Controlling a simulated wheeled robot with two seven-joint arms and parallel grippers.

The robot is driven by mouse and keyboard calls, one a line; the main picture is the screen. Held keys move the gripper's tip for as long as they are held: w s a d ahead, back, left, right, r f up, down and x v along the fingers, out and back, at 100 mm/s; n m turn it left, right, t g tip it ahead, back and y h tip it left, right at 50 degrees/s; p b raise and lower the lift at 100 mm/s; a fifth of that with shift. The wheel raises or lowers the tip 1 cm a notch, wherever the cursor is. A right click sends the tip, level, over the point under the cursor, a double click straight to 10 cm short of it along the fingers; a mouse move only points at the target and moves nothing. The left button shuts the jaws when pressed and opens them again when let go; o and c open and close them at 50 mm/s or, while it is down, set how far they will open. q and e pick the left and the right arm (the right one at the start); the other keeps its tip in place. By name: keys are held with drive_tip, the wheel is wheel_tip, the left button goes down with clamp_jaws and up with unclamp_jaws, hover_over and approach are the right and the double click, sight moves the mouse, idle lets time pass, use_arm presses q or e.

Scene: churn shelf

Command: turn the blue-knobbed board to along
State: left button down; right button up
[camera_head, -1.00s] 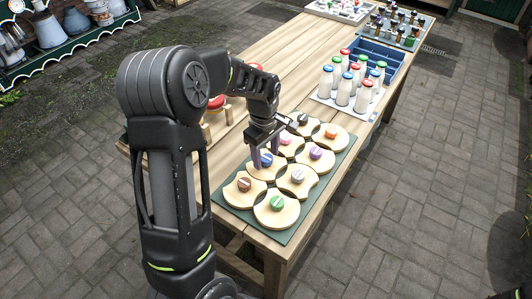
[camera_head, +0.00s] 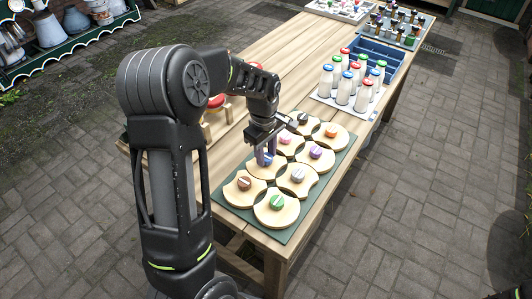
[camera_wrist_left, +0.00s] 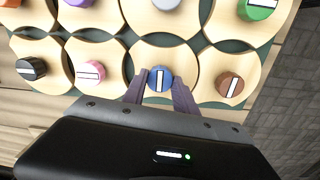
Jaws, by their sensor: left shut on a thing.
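The blue knob (camera_wrist_left: 159,78) sits on a pale wooden board (camera_wrist_left: 165,52) in the wrist view, with a white line on its top. My left gripper (camera_wrist_left: 159,88) has its two fingers on either side of the knob and is shut on it. In the head view the left gripper (camera_head: 267,161) stands over the blue-knobbed board, fingers pointing down, and partly hides the knob. In the wrist view the white line runs up and down the picture. My right gripper is not in view.
Boards with a brown knob (camera_wrist_left: 229,85), pink knob (camera_wrist_left: 91,73), black knob (camera_wrist_left: 32,68) and others lie close around on a green mat (camera_head: 338,170). Milk bottles (camera_head: 344,88) and a blue crate (camera_head: 378,54) stand farther along the table.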

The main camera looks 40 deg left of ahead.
use_arm(q)
drive_tip(key=shift+m, duration=0.5)
drive_tip(key=m+b, duration=0.1)
drive_tip(key=m, duration=0.1)
drive_tip(key=shift+m, duration=0.4)
drive_tip(key=m+b, duration=0.1)
drive_tip(key=m, duration=0.3)
drive_tip(key=shift+w+b, duration=0.1)
drive_tip(key=shift+b, duration=0.2)
drive_tip(key=m, duration=0.5)
drive_tip(key=shift+h+b, duration=0.3)
drive_tip(key=shift+b, duration=0.1)
drive_tip(key=m, duration=0.5)
drive_tip(key=shift+g+b, duration=0.3)
drive_tip(key=c, duration=1)
unclamp_jaws()
drive_tip(key=shift+o, duration=0.2)
drive_tip(key=shift+r, duration=0.15)
